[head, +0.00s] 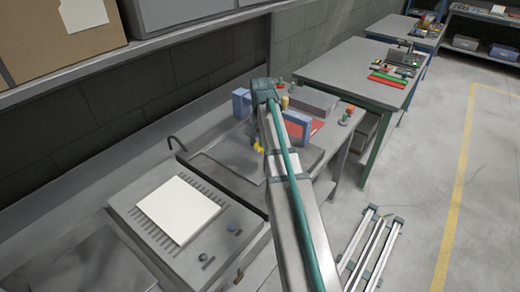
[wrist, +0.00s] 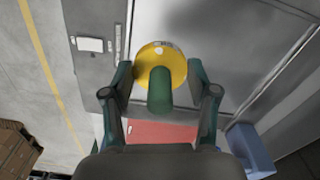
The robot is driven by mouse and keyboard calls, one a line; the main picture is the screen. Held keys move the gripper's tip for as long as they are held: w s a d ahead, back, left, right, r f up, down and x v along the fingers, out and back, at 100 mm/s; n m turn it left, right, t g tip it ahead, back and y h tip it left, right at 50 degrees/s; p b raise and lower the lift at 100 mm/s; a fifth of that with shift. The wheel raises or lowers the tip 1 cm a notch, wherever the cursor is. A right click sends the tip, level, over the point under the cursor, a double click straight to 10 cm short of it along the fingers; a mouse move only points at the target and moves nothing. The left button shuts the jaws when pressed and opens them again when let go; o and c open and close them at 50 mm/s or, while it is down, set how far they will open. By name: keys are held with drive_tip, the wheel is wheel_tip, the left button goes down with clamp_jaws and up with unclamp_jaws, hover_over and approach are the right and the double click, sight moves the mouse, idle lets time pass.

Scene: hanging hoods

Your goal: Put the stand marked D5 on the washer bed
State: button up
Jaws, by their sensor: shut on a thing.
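My gripper (wrist: 160,100) is shut on a stand with a round yellow base (wrist: 150,62) and a green post (wrist: 160,92). A small white label on the yellow disc is too small to read, so I cannot confirm D5. In the head view the yellow part (head: 258,147) shows beside my arm, by the edge of a grey sink-like surface; my gripper there is mostly hidden. At the left a grey unit with a ridged top (head: 150,228) bears a white flat panel (head: 180,208). I cannot tell which surface is the washer bed.
A shelf overhangs the left.

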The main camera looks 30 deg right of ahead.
drive_tip(key=p, duration=0.2)
hover_over(260, 158)
wheel_tip(260, 158, down, 6)
drive_tip(key=shift+w+d+f, duration=0.15)
drive_tip(key=shift+f+p, duration=0.5)
drive_tip(key=shift+f, duration=0.95)
drive_tip(key=shift+f, duration=0.2)
drive_tip(key=o, duration=1.4)
drive_tip(key=shift+r, duration=0.1)
wheel_tip(260, 158, up, 12)
drive_tip(key=b, duration=0.3)
drive_tip(key=shift+r, duration=0.15)
